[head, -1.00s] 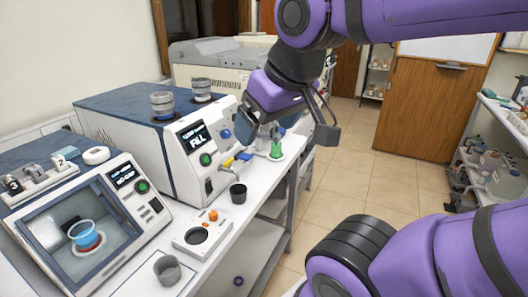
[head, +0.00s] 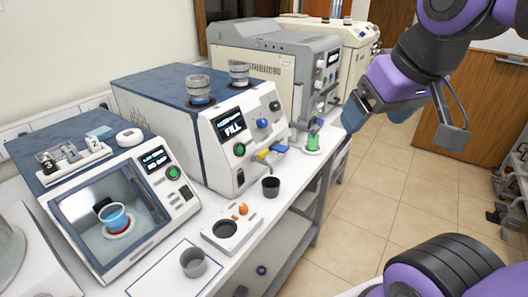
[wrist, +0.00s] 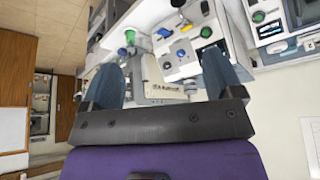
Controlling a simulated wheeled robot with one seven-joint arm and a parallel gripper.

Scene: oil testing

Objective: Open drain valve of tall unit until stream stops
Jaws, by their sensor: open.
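A blue-topped white unit (head: 215,120) with a "FILL" display stands mid-bench. Low on its front are a yellow lever (head: 264,154) and a blue lever (head: 280,148). Behind it stands a taller grey unit (head: 252,62); a flask of green liquid (head: 313,141) stands by its front. I cannot tell which fitting is the drain valve, and no stream is distinguishable. My gripper (head: 404,122) is open and empty, in the air over the aisle, right of the units. In the wrist view its fingers (wrist: 163,78) are apart, with the flask (wrist: 129,37) beyond them.
A glass-fronted unit (head: 120,190) holding a blue cup is at left. The tiled aisle (head: 370,190) is clear.

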